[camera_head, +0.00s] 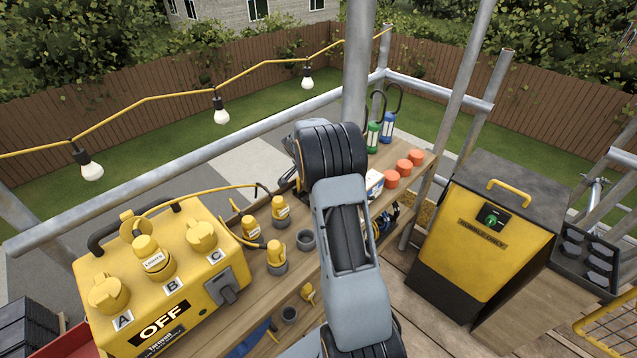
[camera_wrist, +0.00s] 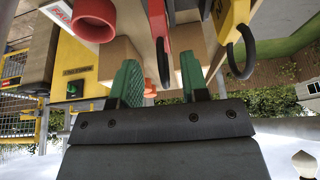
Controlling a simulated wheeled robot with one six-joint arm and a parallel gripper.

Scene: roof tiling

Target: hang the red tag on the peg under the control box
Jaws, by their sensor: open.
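The yellow control box (camera_head: 165,285) sits on the wooden bench at the left in the head view. It has sockets A, B and C and a switch marked OFF. I cannot make out a peg under it. In the wrist view my gripper (camera_wrist: 160,72) is open, with two green fingers spread apart. A narrow red piece (camera_wrist: 161,22) shows between and beyond the fingers. It could be the red tag, but I cannot tell, nor whether a finger touches it. In the head view my arm hides the gripper, and I see no tag there.
Orange cups (camera_head: 404,167) and hooked lanterns (camera_head: 388,127) stand at the bench's far end. Yellow plugs (camera_head: 277,252) stand near the box. In the wrist view a yellow piece with a black loop (camera_wrist: 236,50) is close by.

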